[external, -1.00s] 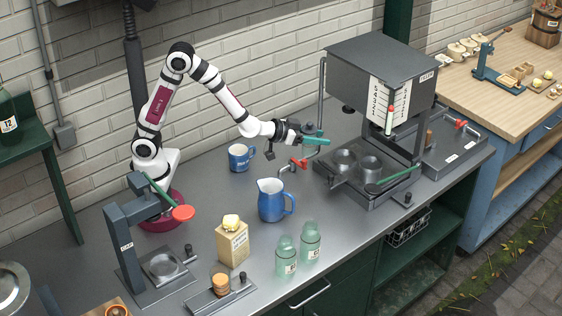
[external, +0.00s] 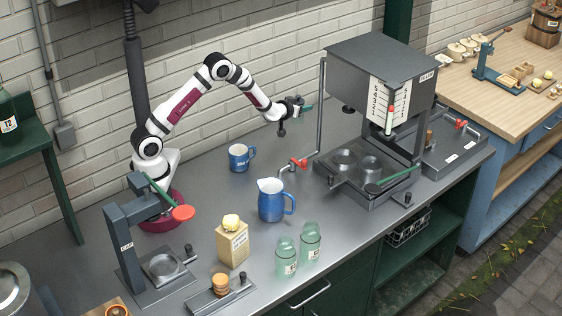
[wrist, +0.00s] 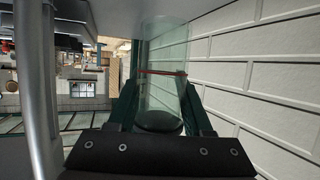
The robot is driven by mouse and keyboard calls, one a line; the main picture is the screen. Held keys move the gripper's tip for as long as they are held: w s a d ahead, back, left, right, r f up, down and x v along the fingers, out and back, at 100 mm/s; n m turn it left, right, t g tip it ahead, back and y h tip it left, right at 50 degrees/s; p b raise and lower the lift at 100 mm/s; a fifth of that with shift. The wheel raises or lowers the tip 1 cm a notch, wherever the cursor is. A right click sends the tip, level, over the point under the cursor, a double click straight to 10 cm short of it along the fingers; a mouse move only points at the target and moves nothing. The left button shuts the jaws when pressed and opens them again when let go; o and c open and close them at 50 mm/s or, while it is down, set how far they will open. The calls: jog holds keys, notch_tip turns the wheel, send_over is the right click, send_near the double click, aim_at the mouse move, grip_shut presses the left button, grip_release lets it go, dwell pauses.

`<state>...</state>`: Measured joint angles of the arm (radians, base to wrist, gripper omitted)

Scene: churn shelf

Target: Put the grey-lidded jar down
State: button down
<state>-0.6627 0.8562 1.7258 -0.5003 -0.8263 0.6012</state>
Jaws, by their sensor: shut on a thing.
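My gripper (external: 303,107) is raised above the back of the counter, left of the grey dispenser machine and close to its thin upright pipe. In the wrist view its dark green fingers (wrist: 160,108) are shut on a clear glass cylinder, which I take to be the grey-lidded jar (wrist: 163,95). A dark round end of it lies nearest the camera, and a thin red line crosses the glass. The jar is clear of the counter. In the external view it is too small and see-through to make out its lid or tilt.
A red-handled tap (external: 298,163), blue mug (external: 240,156), blue pitcher (external: 271,200) and two green glass jars (external: 286,255) stand on the counter. The brick wall is close behind.

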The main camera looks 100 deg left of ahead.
jog(key=f, duration=0.9)
jog(key=shift+s+a+f, duration=0.3)
jog(key=shift+s+f, duration=0.05)
jog(key=shift+f, duration=0.05)
jog(key=shift+f, duration=0.1)
jog(key=shift+c, duration=1.6)
grip_release()
jog(key=shift+f, duration=0.1)
